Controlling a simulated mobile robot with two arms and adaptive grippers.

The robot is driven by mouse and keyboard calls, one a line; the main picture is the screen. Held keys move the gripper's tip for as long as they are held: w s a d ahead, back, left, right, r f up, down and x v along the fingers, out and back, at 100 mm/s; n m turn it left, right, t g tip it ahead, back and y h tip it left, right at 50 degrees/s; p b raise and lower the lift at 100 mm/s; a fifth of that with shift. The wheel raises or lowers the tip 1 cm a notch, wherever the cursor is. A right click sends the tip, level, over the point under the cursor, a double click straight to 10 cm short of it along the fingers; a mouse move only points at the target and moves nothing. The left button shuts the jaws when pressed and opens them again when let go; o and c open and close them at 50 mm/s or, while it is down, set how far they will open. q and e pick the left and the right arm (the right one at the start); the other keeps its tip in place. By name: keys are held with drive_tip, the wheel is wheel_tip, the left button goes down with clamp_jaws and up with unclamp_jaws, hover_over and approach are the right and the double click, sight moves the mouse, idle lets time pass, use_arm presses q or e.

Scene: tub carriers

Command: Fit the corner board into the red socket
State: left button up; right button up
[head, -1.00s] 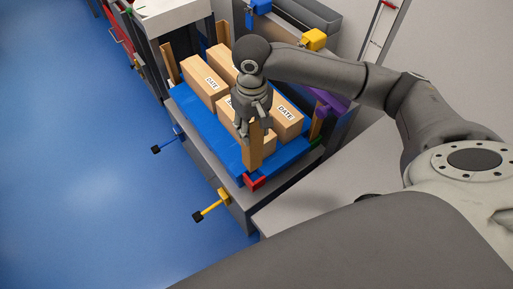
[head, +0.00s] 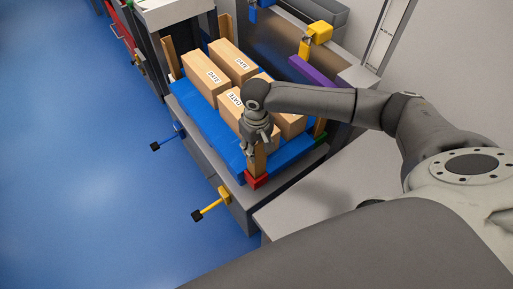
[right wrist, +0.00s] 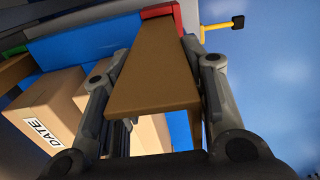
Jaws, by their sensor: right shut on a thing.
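The corner board (head: 260,162) is a tan upright strip at the near corner of the blue tub carrier bed. My right gripper (head: 258,142) is shut on it near its upper part. The board's lower end meets the red socket (head: 257,181), with red showing on both sides of its foot; how deep it sits is hidden. In the right wrist view the board (right wrist: 155,75) runs between the two fingers (right wrist: 155,105) to the red socket (right wrist: 160,11). My left gripper is not in view.
Cartons (head: 206,78) marked DATE stand on the blue bed (head: 200,113), close to the board. Other tan corner boards stand at the left (head: 170,60) and right (head: 319,126) corners. A yellow-handled lever (head: 210,207) and a blue one (head: 168,139) stick out at the front. The floor beyond is clear.

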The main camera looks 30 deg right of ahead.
drive_tip(key=shift+f, duration=0.3)
drive_tip(key=shift+f, duration=0.1)
drive_tip(key=o, duration=1.1)
drive_tip(key=shift+s, duration=0.1)
drive_tip(key=shift+c, duration=0.2)
drive_tip(key=shift+o, duration=1.3)
wheel_tip(320, 180, up, 13)
drive_tip(key=p, duration=0.1)
drive_tip(key=shift+f, duration=0.2)
